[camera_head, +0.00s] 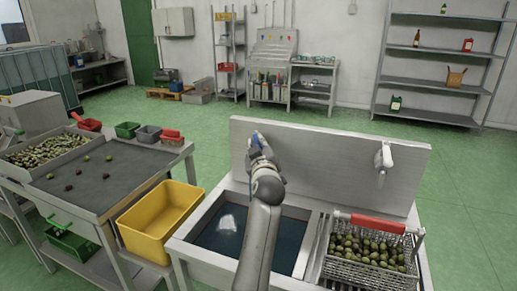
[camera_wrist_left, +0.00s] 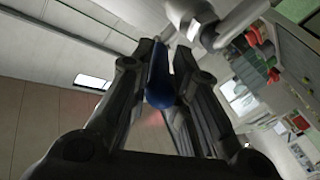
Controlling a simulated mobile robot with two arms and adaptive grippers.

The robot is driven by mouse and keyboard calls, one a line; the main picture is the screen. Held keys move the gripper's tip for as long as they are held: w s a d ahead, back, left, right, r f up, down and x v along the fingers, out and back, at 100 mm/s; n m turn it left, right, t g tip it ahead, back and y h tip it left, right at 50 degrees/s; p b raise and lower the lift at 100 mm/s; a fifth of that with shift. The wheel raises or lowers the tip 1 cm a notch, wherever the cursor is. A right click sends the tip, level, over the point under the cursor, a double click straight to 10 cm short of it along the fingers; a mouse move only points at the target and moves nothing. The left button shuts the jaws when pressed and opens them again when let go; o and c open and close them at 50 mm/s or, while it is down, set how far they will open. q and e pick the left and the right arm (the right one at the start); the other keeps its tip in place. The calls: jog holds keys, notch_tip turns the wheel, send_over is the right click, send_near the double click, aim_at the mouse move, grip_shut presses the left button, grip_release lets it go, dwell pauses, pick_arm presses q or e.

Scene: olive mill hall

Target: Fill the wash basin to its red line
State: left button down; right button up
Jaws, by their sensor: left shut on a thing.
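The wash basin (camera_head: 210,212) is the left one of two in a steel sink unit. Dark bluish water (camera_head: 222,236) with a bright reflection stands in it. A thin reddish line shows near the basin's back right corner, just above the water; my arm hides part of the basin. My left gripper (camera_head: 256,141) is at the steel backsplash above the basin. In the left wrist view, its fingers (camera_wrist_left: 160,70) are shut on a blue tap handle (camera_wrist_left: 158,88). Whether water runs is hidden. My right gripper is out of view.
A wire basket of olives (camera_head: 365,250) with a red grip sits at the right basin, below a white tap (camera_head: 383,158). A yellow crate (camera_head: 158,216) stands left of the sink, beside a sorting table (camera_head: 120,180). Green floor (camera_head: 470,220) is clear at right.

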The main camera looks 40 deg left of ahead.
pick_arm(q)
jog(key=c, duration=1.4)
grip_release()
notch_tip(320, 180, up, 10)
jog(key=shift+r, duration=0.1)
